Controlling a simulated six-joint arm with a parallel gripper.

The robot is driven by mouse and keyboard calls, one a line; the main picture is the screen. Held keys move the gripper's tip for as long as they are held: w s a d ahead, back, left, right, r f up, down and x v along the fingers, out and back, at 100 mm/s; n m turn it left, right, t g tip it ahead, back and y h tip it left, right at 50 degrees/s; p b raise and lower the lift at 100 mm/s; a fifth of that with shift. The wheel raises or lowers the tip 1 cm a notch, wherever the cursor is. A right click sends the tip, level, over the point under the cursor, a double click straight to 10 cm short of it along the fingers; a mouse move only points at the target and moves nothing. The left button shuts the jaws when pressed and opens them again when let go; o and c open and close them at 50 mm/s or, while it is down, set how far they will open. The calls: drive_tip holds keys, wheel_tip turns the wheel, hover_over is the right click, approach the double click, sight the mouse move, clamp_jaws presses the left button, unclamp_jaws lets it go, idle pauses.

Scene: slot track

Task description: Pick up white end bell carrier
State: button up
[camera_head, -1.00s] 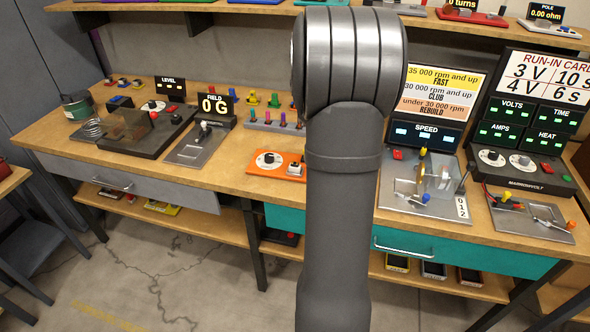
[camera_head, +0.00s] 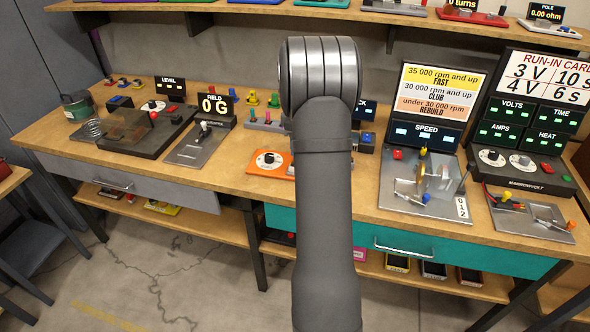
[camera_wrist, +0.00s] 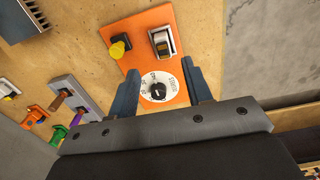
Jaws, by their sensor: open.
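My gripper (camera_wrist: 162,68) is open and empty in the wrist view, its two dark fingers apart over an orange panel with a dial. In the head view the gripper is hidden behind my own arm. I cannot make out a white end bell carrier for certain in either view. In the wrist view a green piece (camera_wrist: 60,134) and an orange piece (camera_wrist: 37,114) stand at the lower left, and a pale piece with a yellow top (camera_wrist: 8,88) is cut by the left edge.
The orange panel (camera_wrist: 151,57) lies under the fingers with a black knob, a yellow button and a rocker switch. A grey rack with coloured pegs (camera_head: 262,119) stands on the bench. The speed station (camera_head: 425,185) is to the right.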

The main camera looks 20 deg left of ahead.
drive_tip(key=f, duration=0.7)
drive_tip(key=shift+s+a+f, duration=0.2)
drive_tip(key=shift+a+f, duration=0.05)
drive_tip(key=shift+f, duration=0.15)
clamp_jaws()
